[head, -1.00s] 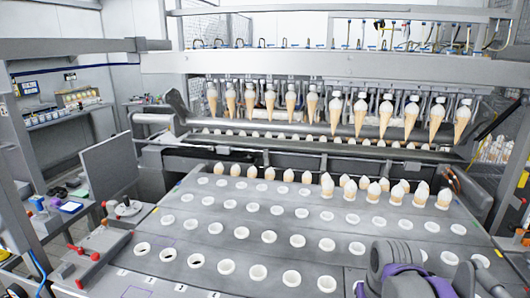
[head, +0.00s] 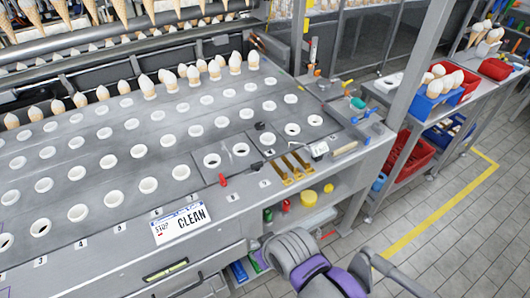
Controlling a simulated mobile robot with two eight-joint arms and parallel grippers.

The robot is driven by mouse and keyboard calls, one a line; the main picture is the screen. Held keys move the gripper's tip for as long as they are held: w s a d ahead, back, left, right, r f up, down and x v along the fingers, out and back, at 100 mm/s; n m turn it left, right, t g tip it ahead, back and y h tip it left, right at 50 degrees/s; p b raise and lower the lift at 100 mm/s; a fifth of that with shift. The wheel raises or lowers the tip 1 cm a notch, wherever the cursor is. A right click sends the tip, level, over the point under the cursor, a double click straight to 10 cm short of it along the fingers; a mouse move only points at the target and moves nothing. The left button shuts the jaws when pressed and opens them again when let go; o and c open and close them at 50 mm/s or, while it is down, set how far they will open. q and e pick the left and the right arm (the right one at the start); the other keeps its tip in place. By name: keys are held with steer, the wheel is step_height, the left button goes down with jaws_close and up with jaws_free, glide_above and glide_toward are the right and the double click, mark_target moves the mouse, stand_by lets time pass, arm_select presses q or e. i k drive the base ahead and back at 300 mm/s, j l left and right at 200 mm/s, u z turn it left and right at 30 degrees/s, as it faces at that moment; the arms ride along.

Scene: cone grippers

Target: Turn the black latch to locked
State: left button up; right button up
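A small dark piece (head: 259,126) sits on the grey machine table (head: 210,128), beside the panel with the white-ringed holes. It may be the black latch, but it is too small to tell which way it is turned. A red-ended lever (head: 222,180) lies at the front edge of the same panel. Grey and purple links of one of my arms show at the bottom, in front of the table and apart from the dark piece. Neither gripper's fingers are in view.
Brass strips (head: 289,168) lie near the table's right front corner. A STOP CLEAN sign (head: 181,223) hangs on the front edge. Cones stand in the back rows. A side bench holds a blue bin (head: 432,106) and red bins. Tiled floor (head: 455,215) is clear at right.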

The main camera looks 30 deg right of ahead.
mark_target(256, 167)
steer(key=z, duration=1.05)
